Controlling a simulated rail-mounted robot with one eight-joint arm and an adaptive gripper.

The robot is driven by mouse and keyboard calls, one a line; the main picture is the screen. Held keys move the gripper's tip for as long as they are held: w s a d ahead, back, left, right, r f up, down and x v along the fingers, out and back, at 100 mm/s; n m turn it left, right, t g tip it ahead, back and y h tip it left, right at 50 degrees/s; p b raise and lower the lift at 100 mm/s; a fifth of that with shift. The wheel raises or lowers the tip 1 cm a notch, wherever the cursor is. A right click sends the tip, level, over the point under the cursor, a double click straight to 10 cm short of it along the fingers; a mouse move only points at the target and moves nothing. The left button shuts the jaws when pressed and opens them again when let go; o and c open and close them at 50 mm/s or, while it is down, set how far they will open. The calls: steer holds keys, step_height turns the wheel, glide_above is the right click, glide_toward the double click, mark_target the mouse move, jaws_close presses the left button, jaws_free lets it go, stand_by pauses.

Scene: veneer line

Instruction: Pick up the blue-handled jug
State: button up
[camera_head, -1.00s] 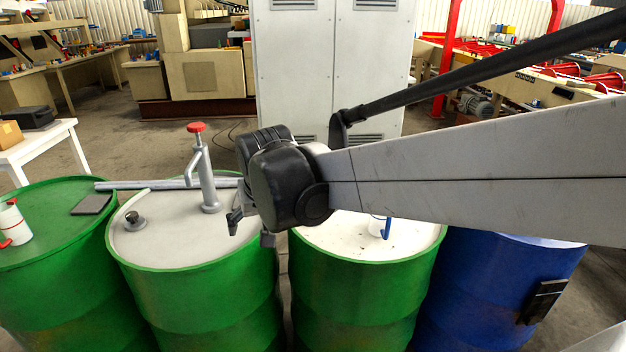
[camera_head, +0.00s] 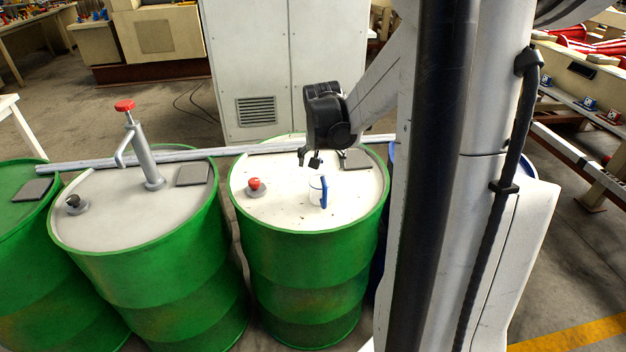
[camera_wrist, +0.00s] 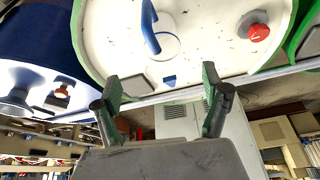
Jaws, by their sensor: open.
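The blue-handled jug (camera_head: 315,190) is small and white and stands upright on the white top of a green drum (camera_head: 290,285). Its blue handle (camera_head: 323,193) faces right. My gripper (camera_head: 310,160) is above the drum top, just behind and above the jug in the head view, apart from it. In the wrist view the jug (camera_wrist: 166,46) shows from above with its blue handle (camera_wrist: 150,28), beyond the fingertips. My gripper (camera_wrist: 161,86) is open there, with nothing between its fingers.
A red knob (camera_head: 255,186) sits on the same drum top, left of the jug, and a grey plate (camera_head: 355,159) lies behind it. A hand pump (camera_head: 147,165) stands on the drum to the left. A metal bar (camera_head: 100,162) runs behind the drums, before a grey cabinet (camera_head: 285,70).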

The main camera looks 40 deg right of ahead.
mark_target(322, 172)
steer(key=x, duration=0.5)
steer(key=shift+w+d+f, duration=0.1)
steer(key=shift+f, duration=0.15)
steer(key=shift+w+p+x, duration=0.15)
steer(key=shift+p+x, duration=0.05)
steer(key=shift+x, duration=0.85)
steer(key=shift+w+p+x, duration=0.15)
steer(key=shift+x, duration=0.85)
steer(key=shift+w+d+f, duration=0.15)
steer(key=shift+f, duration=0.3)
steer(key=c, duration=1.3)
